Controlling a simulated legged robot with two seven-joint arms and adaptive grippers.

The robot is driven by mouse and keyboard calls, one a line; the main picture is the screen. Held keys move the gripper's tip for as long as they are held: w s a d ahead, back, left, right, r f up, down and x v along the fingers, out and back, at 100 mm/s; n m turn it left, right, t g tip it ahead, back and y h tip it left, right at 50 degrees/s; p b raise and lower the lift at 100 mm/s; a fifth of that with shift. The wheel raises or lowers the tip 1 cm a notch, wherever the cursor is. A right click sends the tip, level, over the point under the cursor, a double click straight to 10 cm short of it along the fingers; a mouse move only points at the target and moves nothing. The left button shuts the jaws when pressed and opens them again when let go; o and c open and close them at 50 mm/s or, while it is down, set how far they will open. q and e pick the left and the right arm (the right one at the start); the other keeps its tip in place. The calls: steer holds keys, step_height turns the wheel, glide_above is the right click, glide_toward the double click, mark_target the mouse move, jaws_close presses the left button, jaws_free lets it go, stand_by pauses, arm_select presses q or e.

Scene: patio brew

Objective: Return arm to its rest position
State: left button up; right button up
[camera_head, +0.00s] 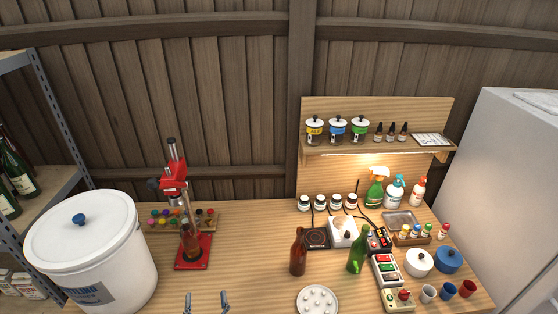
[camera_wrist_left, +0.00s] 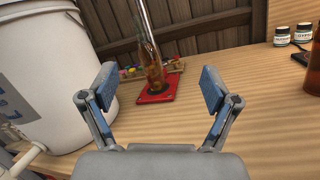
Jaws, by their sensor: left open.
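My left gripper (camera_head: 207,301) shows at the bottom edge of the head view, with only its two fingertips in frame. In the left wrist view its jaws (camera_wrist_left: 158,92) are apart with nothing between them. Beyond them a brown bottle (camera_wrist_left: 151,65) stands on the red base of the bottle capper (camera_wrist_left: 156,96). In the head view the red bottle capper (camera_head: 174,177) stands at the left of the table, with the brown bottle (camera_head: 190,242) upright under it. My right gripper is not in view.
A white lidded bucket (camera_head: 115,265) stands left of the capper. A brown bottle (camera_head: 298,255), a green bottle (camera_head: 358,252) and a white round plate (camera_head: 317,300) are right of my gripper. A crowded shelf board (camera_head: 320,150) stands at the back right. The table between capper and brown bottle is clear.

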arm_select(q)
steer(key=s+d+m+g+h, duration=0.1)
steer(key=s+d+m+h, duration=0.2)
steer(key=d+m+h, duration=0.55)
steer(key=s+d+m+g+h, duration=0.15)
steer(key=d+m+h, duration=0.3)
steer(key=m, duration=0.75)
steer(key=s+d+f+m+g, duration=0.1)
steer(key=s+f+m+g, duration=0.45)
steer(key=f+m, duration=0.35)
steer(key=s+a+f+m+g+y, duration=0.75)
steer(key=s+a+f, duration=0.45)
steer(key=a, duration=0.2)
steer(key=s+f+g, duration=0.1)
steer(key=s+f, duration=0.1)
steer(key=f, duration=1.2)
steer(key=s+f+g, duration=0.2)
steer(key=f, duration=1.3)
steer(key=s+a+f, duration=0.3)
steer(key=s+f, duration=1)
steer(key=s, duration=0.3)
steer(key=shift+s+a+f+y, duration=0.2)
steer(key=shift+s+y, duration=0.1)
steer(key=shift+y, duration=0.15)
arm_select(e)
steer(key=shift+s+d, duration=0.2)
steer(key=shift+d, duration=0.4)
